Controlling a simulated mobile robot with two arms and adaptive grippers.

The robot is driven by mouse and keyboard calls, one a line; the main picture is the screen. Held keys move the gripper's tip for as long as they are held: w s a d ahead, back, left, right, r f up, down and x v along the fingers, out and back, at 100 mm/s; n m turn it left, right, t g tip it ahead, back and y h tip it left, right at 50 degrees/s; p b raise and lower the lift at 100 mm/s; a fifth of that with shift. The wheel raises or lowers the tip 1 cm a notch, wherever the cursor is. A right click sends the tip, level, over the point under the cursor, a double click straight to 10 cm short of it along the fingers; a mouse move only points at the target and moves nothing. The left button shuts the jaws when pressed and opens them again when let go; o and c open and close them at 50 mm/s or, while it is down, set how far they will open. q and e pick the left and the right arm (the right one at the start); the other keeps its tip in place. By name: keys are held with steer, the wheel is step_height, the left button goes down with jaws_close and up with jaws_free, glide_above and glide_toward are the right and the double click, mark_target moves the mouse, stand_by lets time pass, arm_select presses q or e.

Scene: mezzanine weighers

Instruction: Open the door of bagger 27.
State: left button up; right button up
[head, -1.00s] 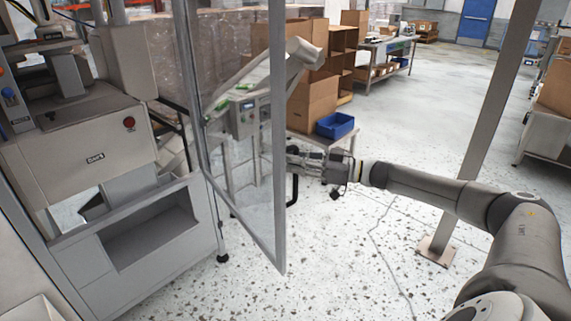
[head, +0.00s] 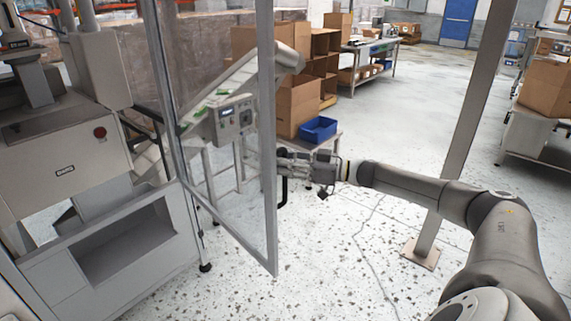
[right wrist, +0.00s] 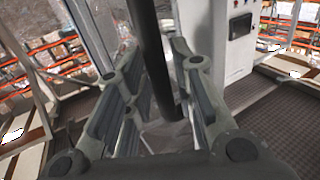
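The bagger 27 door (head: 266,120) is a clear panel in a grey frame in the head view. It stands swung out at an angle from the bagger (head: 60,165). Its black bar handle (head: 283,188) is on the free edge. My right gripper (head: 285,163) is at this handle. In the right wrist view, the dark handle bar (right wrist: 160,60) runs between the two fingers of my right gripper (right wrist: 155,90). The fingers look apart, with a gap on the bar's left; the bar lies close to the right finger. My left gripper is not in view.
A grey post (head: 455,150) stands on the floor to the right, behind my right arm. A conveyor with a control box (head: 236,118) shows behind the door. A blue bin (head: 318,129) and cardboard boxes (head: 296,95) stand beyond. The speckled floor before the door is clear.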

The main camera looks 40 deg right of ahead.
steer(key=shift+o, duration=0.4)
steer(key=shift+a, duration=0.1)
steer(key=v, duration=1.2)
